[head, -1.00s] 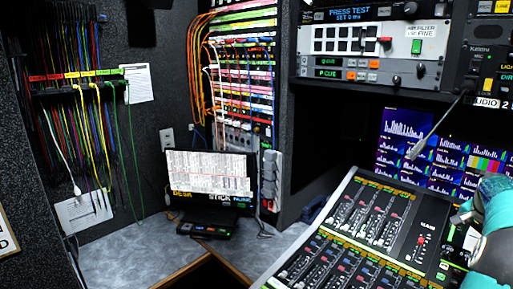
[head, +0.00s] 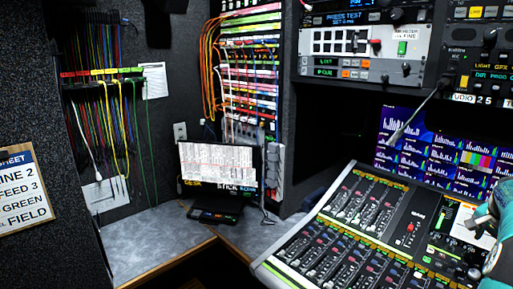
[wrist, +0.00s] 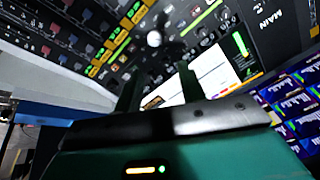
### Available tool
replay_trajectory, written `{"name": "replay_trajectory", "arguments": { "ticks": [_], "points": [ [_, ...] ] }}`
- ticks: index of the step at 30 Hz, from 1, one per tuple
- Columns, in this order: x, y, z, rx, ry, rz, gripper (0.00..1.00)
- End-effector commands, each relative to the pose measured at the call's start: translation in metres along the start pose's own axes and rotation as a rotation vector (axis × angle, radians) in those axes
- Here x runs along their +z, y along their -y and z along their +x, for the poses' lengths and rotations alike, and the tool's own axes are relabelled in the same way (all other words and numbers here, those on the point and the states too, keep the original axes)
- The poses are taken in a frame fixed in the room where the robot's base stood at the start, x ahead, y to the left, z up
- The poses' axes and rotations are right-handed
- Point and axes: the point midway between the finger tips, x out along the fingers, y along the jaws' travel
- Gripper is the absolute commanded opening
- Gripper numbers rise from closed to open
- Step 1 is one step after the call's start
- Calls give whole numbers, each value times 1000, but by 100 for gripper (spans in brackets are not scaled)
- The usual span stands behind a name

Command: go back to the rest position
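My gripper (wrist: 158,88) shows in the wrist view as two dark fingers standing apart, with a teal body below them. Nothing is seen between the fingers but the mixing console behind. In the head view, part of my teal and white arm (head: 497,225) shows at the right edge, over the right side of the mixing console (head: 345,235). The fingertips cannot be made out there. The console also fills much of the wrist view (wrist: 75,40).
A gooseneck microphone (head: 418,108) reaches over the console near the screens (head: 432,150). A laptop-like screen (head: 218,167) stands on the grey counter (head: 150,238). Hanging cables (head: 105,120) and a clipboard (head: 25,190) are at left. A rack with patch cords (head: 250,75) stands behind.

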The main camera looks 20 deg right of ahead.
Motion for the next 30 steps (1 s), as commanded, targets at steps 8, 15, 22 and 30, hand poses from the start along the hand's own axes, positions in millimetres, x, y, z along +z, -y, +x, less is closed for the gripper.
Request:
{"name": "replay_trajectory", "arguments": {
  "ticks": [8, 15, 22, 30],
  "points": [
    [39, 42, -25, -19, 6, -102, 40],
    [99, 85, -65, -46, 11, -249, 40],
    [205, 127, -132, -99, 11, -488, 40],
    [356, 124, -213, -196, 13, -826, 40]
  ]
}}
